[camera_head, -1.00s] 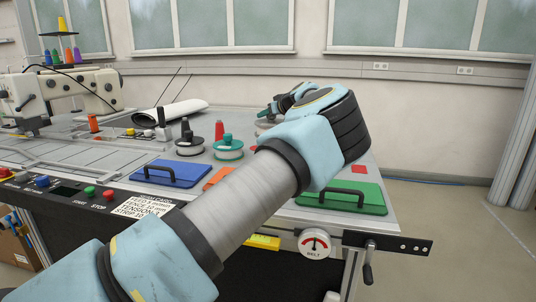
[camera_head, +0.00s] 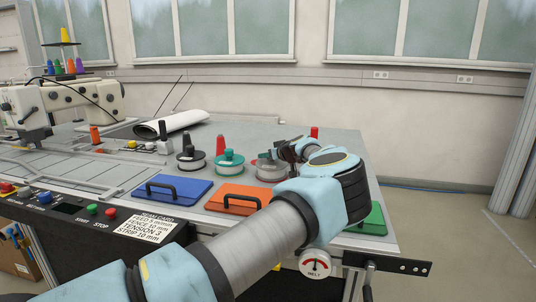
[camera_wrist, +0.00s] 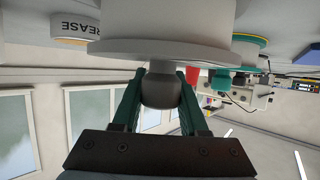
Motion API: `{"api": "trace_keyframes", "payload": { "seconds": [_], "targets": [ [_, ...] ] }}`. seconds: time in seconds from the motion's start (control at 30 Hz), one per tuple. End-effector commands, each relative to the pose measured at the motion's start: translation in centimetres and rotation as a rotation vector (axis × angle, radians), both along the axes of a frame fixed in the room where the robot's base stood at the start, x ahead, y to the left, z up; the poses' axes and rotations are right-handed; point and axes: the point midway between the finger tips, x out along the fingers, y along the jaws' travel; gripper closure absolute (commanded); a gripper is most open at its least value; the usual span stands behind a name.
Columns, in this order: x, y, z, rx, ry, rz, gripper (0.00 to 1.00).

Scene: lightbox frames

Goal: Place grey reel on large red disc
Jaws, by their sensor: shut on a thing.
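The grey reel (camera_head: 268,172) is at the right end of a row of reels on the table. My gripper (camera_head: 279,156) is at its top. In the wrist view my gripper (camera_wrist: 161,88) has its green fingers shut on the grey knob of the grey reel (camera_wrist: 150,46). I cannot tell whether the reel touches the table. My arm hides part of the table's right side.
A teal reel (camera_head: 229,162) and a black-topped reel (camera_head: 190,160) stand left of the grey one. Blue (camera_head: 172,190) and orange (camera_head: 240,199) panels lie in front, with a partly hidden green panel (camera_head: 374,220).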

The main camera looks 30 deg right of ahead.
Motion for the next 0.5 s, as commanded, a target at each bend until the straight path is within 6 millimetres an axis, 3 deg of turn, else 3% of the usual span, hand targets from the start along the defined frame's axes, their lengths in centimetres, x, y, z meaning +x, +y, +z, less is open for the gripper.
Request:
{"api": "trace_keyframes", "payload": {
  "seconds": [0.2, 0.23, 0.5],
  "targets": [
    [0.02, -0.01, -0.27, 0.0, -0.001, 0.0, 1.0],
    [0.0, 0.0, -0.22, 0.0, 0.0, 0.0, 0.54],
    [0.0, 0.0, -0.17, 0.0, 0.001, 0.0, 0.27]
  ]
}}
